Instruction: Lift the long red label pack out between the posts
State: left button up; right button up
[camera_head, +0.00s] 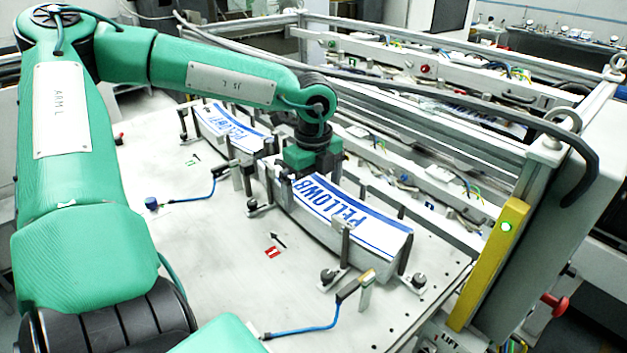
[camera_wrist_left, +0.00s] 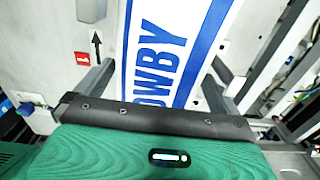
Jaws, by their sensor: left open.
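No red label pack shows; the packs here are white with blue lettering and blue stripes. The near long label pack (camera_head: 345,214) lies in the magazine between upright posts (camera_head: 345,240). It also shows in the left wrist view (camera_wrist_left: 175,50), running away from the gripper. My left gripper (camera_head: 290,178) is open over the far part of this pack, with one finger on each side in the wrist view. Whether the fingers touch it cannot be told. The gripper hides the pack's far end. A second white and blue pack (camera_head: 228,128) lies farther back. My right gripper is not in view.
Sensor brackets with blue cables (camera_head: 305,331) stand beside the posts. A small red tag and black arrow (camera_head: 272,252) mark the pale plate (camera_head: 200,270). A metal frame with a yellow light strip (camera_head: 490,265) rises at right. The plate's front left is clear.

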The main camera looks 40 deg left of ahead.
aim_at(313, 190)
pick_arm(q)
jog(key=c, duration=1.2)
jog(key=shift+r, duration=0.35)
notch_tip(313, 190, up, 12)
jog(key=p, duration=0.3)
jog(key=shift+r, duration=0.2)
dwell(0.9)
dwell(0.5)
